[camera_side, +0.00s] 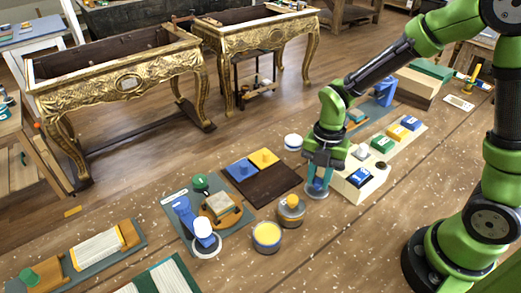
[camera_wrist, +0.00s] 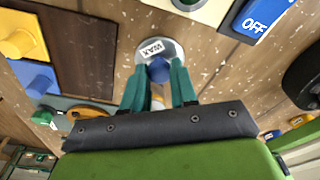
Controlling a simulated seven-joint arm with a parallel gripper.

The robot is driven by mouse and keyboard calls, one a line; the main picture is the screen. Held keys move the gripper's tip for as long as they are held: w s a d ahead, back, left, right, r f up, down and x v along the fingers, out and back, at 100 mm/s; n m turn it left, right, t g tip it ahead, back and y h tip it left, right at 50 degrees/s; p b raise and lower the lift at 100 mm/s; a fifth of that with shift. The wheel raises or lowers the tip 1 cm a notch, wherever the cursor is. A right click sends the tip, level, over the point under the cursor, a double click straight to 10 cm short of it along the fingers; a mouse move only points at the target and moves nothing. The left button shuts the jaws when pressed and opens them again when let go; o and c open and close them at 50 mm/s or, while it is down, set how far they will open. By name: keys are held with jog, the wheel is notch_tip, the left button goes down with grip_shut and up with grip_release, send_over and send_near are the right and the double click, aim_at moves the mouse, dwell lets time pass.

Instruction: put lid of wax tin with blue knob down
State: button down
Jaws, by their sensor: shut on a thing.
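My gripper (camera_side: 320,172) points down and is shut on the blue knob (camera_wrist: 158,70) of a pale round lid. In the wrist view the lid (camera_wrist: 176,49) is marked WAX, and my teal fingertips (camera_wrist: 157,82) are on both sides of its knob. In the side view the lid (camera_side: 316,194) is just left of the switch box; I cannot tell whether it touches the bench. An open tin (camera_side: 267,238) with yellow content stands at the front. Behind it is a grey tin with a yellow-orange knob (camera_side: 291,203).
A cream switch box (camera_side: 367,188) with a blue OFF switch (camera_wrist: 254,17) stands close right of my gripper. A dark brown board (camera_side: 270,187) with blue and yellow pieces lies left. A grey mat (camera_side: 176,207) holds a blue tool.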

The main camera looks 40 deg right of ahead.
aim_at(319, 180)
jog(key=shift+f, duration=1.45)
jog(key=shift+f, duration=0.15)
jog(key=c, duration=0.9)
grip_release()
